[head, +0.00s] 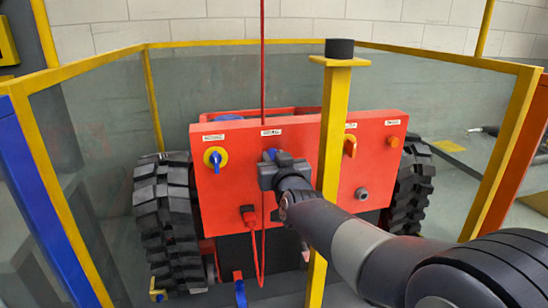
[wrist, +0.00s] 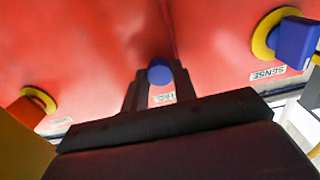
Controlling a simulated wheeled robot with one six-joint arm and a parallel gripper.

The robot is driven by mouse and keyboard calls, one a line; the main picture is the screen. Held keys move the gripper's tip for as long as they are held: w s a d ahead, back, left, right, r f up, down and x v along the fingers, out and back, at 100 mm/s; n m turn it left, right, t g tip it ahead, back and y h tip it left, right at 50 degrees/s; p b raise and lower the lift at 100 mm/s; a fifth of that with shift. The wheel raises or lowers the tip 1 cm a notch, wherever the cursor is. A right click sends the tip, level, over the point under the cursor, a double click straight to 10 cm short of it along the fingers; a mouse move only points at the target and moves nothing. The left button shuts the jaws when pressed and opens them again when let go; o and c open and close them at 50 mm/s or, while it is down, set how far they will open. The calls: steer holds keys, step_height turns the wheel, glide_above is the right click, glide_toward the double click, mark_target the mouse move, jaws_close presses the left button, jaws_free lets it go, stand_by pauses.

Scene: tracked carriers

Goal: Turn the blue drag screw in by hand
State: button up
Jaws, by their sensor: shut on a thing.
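The blue drag screw (head: 270,154) sits on the upper middle of the red panel (head: 230,184), under a small white label. In the head view my gripper covers most of it. In the wrist view its round blue head (wrist: 159,72) shows between my two dark fingers. My gripper (head: 271,161) reaches the panel from the lower right and is shut on the screw; it also shows in the wrist view (wrist: 159,76). How far the screw stands out from the panel cannot be told.
A yellow post (head: 333,130) with a black cap stands close to my arm. A red cable (head: 263,60) hangs past the panel beside my gripper. A blue-and-yellow rotary switch (head: 215,159) is left, an orange handle (head: 350,146) right. Yellow-framed clear barriers (head: 500,150) enclose the carrier.

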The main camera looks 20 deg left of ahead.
steer(key=m+b, duration=0.6)
steer(key=m, duration=0.3)
steer(key=shift+m+b, duration=0.3)
steer(key=m+b, duration=0.2)
steer(key=m, duration=0.7)
steer(key=shift+m+b, duration=0.3)
steer(key=shift+m, duration=0.1)
